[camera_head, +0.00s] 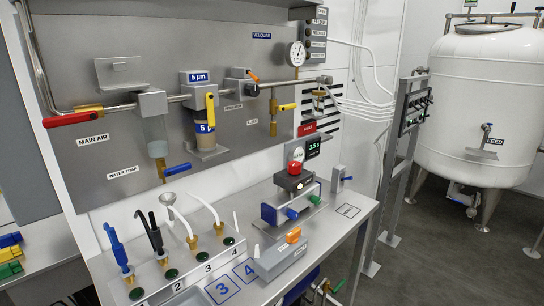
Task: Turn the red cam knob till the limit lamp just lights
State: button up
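A red knob (295,168) sits on a dark block on the grey bench, below a small round white dial (297,152). It looks like the red cam knob, but its angle is too small to read. A small pale spot (299,183) shows on the front of the dark block (292,181); I cannot tell whether it is the limit lamp or whether it is lit. A black display (313,147) reading about 3.5 s is just behind to the right. My gripper is not in view.
A grey box with an orange switch (292,236) stands in front. Several fittings with hoses (191,240) stand left. A pipe panel (230,100) is behind, a white tank (480,90) right.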

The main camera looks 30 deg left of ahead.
aim_at(294, 168)
jog(key=u, duration=0.65)
jog(key=i, duration=0.9)
jog(key=u, duration=0.7)
